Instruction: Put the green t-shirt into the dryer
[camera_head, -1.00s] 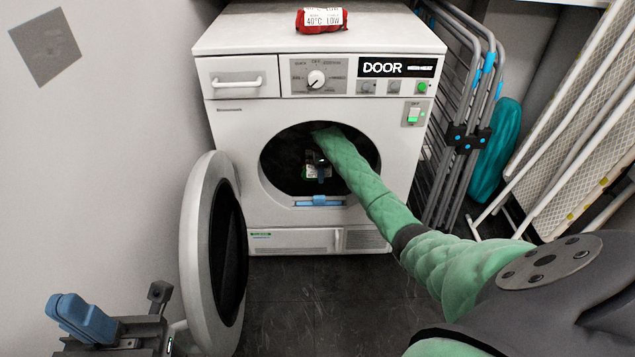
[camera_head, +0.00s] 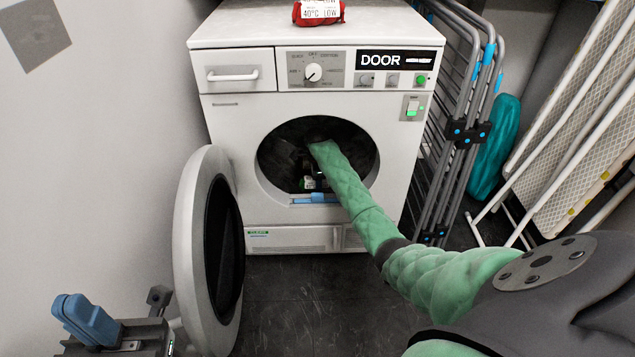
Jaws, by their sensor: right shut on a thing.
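The white dryer (camera_head: 225,135) stands ahead with its round door (camera_head: 188,235) swung open to the left. My right arm, in a green quilted sleeve, reaches through the round opening. My right gripper (camera_head: 308,172) is in the dark drum (camera_head: 285,150), shut on what I take to be the green t-shirt.
A red rolled garment (camera_head: 318,14) with a white label lies on top of the dryer. Folded drying racks (camera_head: 462,130), a teal object (camera_head: 495,150) and an ironing board (camera_head: 580,150) stand close on the right. A wall is on the left. The dark floor (camera_head: 300,300) before the dryer is clear.

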